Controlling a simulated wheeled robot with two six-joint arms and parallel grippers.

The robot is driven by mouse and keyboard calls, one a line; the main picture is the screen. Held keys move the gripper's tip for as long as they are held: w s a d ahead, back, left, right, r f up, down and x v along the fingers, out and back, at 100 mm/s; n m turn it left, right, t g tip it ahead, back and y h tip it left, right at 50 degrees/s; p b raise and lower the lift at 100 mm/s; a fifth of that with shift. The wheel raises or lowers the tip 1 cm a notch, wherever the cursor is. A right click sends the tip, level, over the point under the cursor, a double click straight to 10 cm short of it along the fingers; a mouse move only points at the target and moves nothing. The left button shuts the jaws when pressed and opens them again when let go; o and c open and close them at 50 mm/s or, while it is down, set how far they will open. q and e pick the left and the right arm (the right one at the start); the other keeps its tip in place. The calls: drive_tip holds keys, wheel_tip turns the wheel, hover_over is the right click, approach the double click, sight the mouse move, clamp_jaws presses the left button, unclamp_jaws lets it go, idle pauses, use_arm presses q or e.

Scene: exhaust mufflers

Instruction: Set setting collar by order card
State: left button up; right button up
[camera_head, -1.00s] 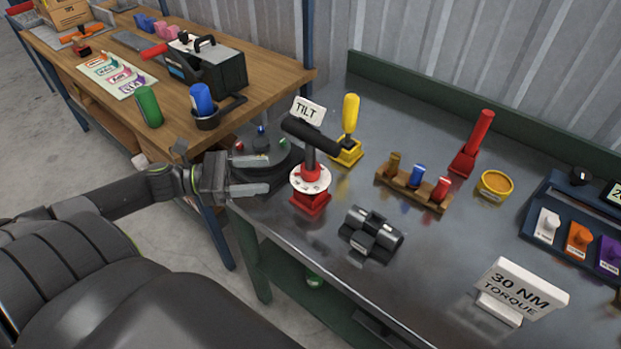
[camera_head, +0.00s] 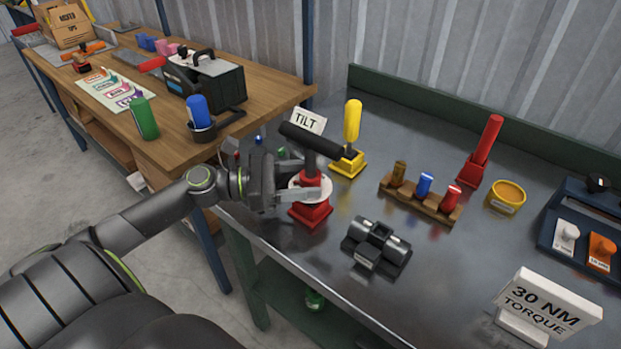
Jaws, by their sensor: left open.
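A red stand (camera_head: 310,213) on the metal bench carries a white ring-like collar (camera_head: 323,186) around its upright post, below a thick black bar (camera_head: 311,139). My left gripper (camera_head: 303,180) is open, with its fingers at the post and collar; they hide part of the collar. I cannot tell whether they touch it. A white card reading "30 NM TORQUE" (camera_head: 546,303) stands at the front right of the bench. A white card reading "TILT" (camera_head: 307,119) stands behind the bar. My right gripper is not in view.
A yellow-handled tool (camera_head: 351,140), a wooden rack (camera_head: 419,199) of coloured pegs, a red-handled tool (camera_head: 481,151) and a black cradle (camera_head: 376,246) stand nearby. A yellow bowl (camera_head: 507,196) is farther right. Bare metal (camera_head: 440,255) lies between the cradle and torque card.

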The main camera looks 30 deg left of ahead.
use_arm(q)
drive_tip(key=shift+w+d, duration=0.45)
drive_tip(key=shift+d, duration=0.05)
